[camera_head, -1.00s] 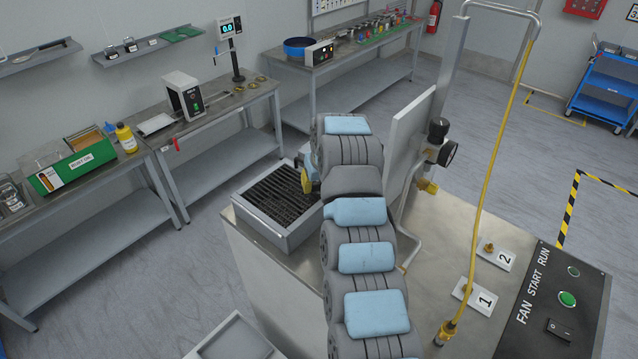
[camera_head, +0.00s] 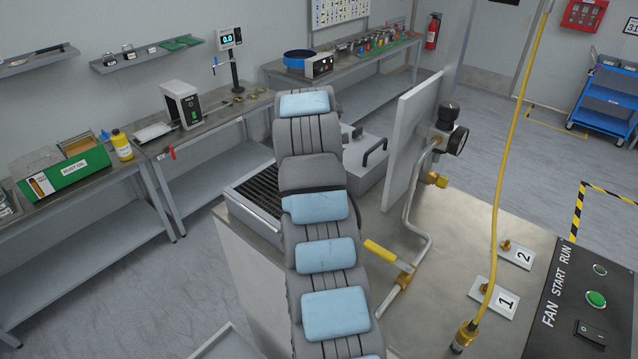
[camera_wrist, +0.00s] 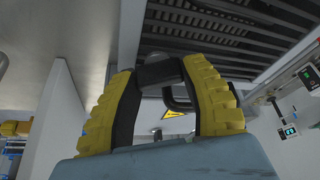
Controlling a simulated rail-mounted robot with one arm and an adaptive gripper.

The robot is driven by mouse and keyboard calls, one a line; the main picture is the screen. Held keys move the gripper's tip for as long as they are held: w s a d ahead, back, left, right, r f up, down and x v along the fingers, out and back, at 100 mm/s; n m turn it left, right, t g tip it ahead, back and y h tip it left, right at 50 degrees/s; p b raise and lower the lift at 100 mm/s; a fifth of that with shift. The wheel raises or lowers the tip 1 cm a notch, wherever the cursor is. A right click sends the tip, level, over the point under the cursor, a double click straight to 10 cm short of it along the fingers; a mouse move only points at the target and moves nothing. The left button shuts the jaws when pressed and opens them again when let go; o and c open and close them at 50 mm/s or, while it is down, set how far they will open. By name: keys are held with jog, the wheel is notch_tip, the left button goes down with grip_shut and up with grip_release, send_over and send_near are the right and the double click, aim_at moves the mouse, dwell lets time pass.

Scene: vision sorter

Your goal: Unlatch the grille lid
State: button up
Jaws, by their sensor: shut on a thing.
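The grille (camera_head: 258,192) is a dark slatted panel in a pale metal frame on the bench, left of my arm. My arm hides its right part. In the wrist view the dark slats (camera_wrist: 235,40) fill the top. My gripper (camera_wrist: 160,70) has yellow ribbed fingers, closed on a small dark block (camera_wrist: 158,72) by the frame edge, which looks like the latch. A dark bent handle (camera_wrist: 178,101) shows behind it, between the fingers. In the head view my arm hides the gripper and the block, so whether the latch is released cannot be told.
A grey box with a black handle (camera_head: 375,152) stands right of my arm. Beyond are an upright grey panel (camera_head: 411,135), a gauge (camera_head: 458,140), bent pipework and a yellow valve lever (camera_head: 380,252). A hanging yellow hose (camera_head: 503,170) crosses the right side.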

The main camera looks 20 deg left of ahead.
jog(key=shift+m, duration=0.4)
jog(key=o, duration=1.2)
jog(key=v, duration=0.4)
jog(key=shift+w+r, duration=0.1)
jog(key=shift+r, duration=0.1)
jog(key=v, duration=0.7)
jog(key=shift+s+r, duration=0.2)
jog(key=shift+r, duration=0.05)
jog(key=shift+a, duration=0.1)
